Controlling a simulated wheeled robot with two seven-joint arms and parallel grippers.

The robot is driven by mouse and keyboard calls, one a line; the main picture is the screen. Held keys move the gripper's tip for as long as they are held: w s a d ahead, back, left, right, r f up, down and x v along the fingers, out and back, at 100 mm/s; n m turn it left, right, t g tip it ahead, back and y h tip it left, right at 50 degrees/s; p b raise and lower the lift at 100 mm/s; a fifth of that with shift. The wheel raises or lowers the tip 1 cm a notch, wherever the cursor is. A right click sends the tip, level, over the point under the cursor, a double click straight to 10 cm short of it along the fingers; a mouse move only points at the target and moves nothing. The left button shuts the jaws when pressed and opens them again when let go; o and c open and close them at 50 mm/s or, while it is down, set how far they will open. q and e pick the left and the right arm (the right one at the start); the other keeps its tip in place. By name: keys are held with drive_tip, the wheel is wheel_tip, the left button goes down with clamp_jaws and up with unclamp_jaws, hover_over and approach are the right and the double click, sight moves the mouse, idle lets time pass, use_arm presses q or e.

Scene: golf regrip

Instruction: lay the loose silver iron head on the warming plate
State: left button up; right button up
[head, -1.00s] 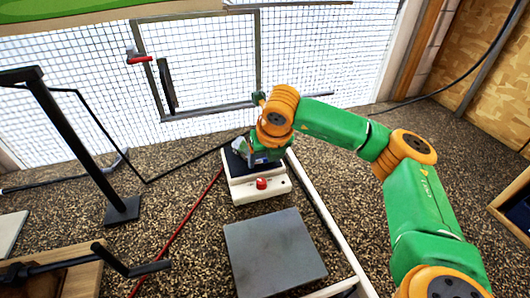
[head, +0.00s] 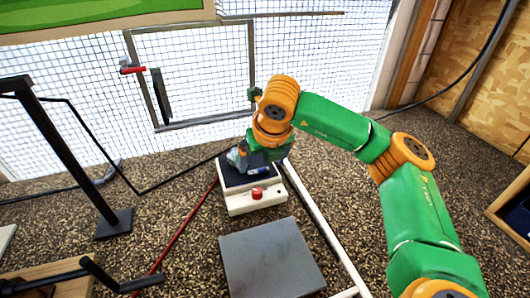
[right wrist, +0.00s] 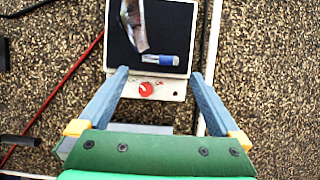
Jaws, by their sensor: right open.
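The silver iron head (right wrist: 133,25) lies on the black top of the warming plate (right wrist: 120,77), a white box with a red knob, in the right wrist view. A blue-and-white cylinder (right wrist: 160,59) lies close to its lower end; I cannot tell whether the two are joined. In the head view the iron head (head: 235,157) is partly hidden behind my right gripper (head: 246,160), over the back of the warming plate (head: 256,203). In the right wrist view my right gripper (right wrist: 158,77) is open, its fingers apart and empty on either side of the plate's front. My left gripper is not in view.
A flat grey slab (head: 270,260) lies in front of the warming plate. A white rail (head: 317,218) runs along its right side and a red cable (head: 185,236) along its left. A black stand (head: 72,150) is at the left. A wire mesh fence (head: 200,70) closes the back.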

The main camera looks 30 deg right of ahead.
drive_tip(key=d+v, duration=0.1)
drive_tip(key=v, duration=0.7)
drive_tip(key=shift+s+a+r, duration=0.2)
drive_tip(key=shift+a, duration=0.35)
